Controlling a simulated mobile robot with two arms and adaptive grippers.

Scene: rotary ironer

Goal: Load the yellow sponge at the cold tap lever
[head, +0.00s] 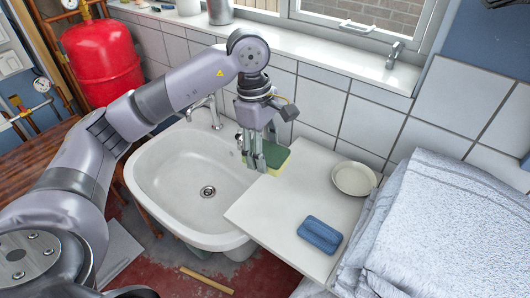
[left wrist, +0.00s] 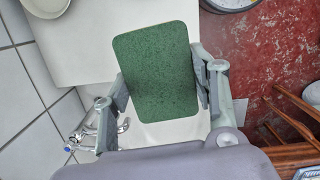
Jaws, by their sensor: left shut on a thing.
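My left gripper (head: 256,167) is shut on the sponge (head: 275,155), which has a green face and a thin yellow layer. It holds the sponge at the sink's right rim, by the white board's back left corner. In the left wrist view the sponge's green face (left wrist: 157,70) fills the space between the fingers; its yellow side is hidden there. A tap with a blue mark (left wrist: 70,147) shows left of the gripper, apart from the sponge. In the head view that tap is mostly hidden behind the gripper. My right gripper is out of view.
The white sink (head: 160,190) has an empty basin and another chrome tap (head: 207,112) at its back. The white board (head: 285,215) carries a blue sponge (head: 320,234) and a pale dish (head: 354,178). Folded cloth (head: 440,225) lies at the right. Tiled wall stands close behind.

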